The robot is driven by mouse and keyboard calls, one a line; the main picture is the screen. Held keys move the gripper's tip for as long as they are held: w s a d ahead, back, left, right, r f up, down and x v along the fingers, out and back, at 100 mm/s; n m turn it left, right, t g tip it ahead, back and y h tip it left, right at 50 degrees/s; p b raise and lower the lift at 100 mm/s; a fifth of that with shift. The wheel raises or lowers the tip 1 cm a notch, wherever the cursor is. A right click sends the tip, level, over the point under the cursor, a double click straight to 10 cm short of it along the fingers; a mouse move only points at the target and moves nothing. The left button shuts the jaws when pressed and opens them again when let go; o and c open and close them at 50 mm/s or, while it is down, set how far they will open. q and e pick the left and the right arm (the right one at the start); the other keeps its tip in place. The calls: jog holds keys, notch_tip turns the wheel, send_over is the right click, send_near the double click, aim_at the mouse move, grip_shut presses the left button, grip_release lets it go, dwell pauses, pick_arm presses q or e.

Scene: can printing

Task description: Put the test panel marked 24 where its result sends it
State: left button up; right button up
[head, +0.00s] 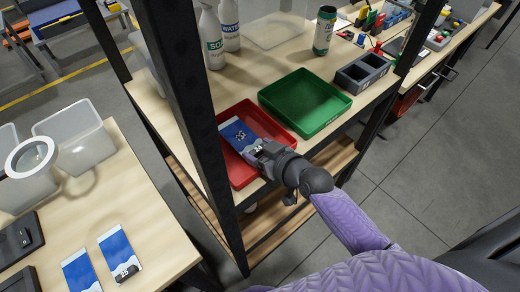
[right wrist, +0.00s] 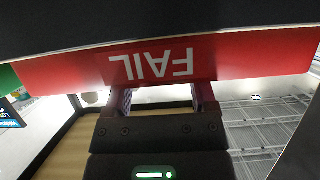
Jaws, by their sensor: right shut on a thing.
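The blue-and-white test panel (head: 236,132) is over the red tray (head: 243,184), with its near end at my right gripper (head: 268,153). A small dark tag at that end seems to read 24. My right gripper is shut on this panel; in the right wrist view its fingers (right wrist: 165,97) reach up to the red tray's wall (right wrist: 240,58), which reads FAIL. I cannot tell whether the panel touches the tray floor. The green tray (head: 305,101) beside it is empty. My left gripper is not in view.
A dark rack post (head: 199,110) rises left of the red tray. A grey divided holder (head: 362,72) and bottles (head: 212,38) stand on the same bench. The left table holds two more panels (head: 119,248), clear bins (head: 75,138) and a ring magnifier (head: 30,157).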

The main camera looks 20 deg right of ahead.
jog(key=shift+f+b, duration=0.45)
jog(key=shift+f, duration=0.15)
jog(key=o, duration=1.2)
jog(key=shift+r, duration=0.1)
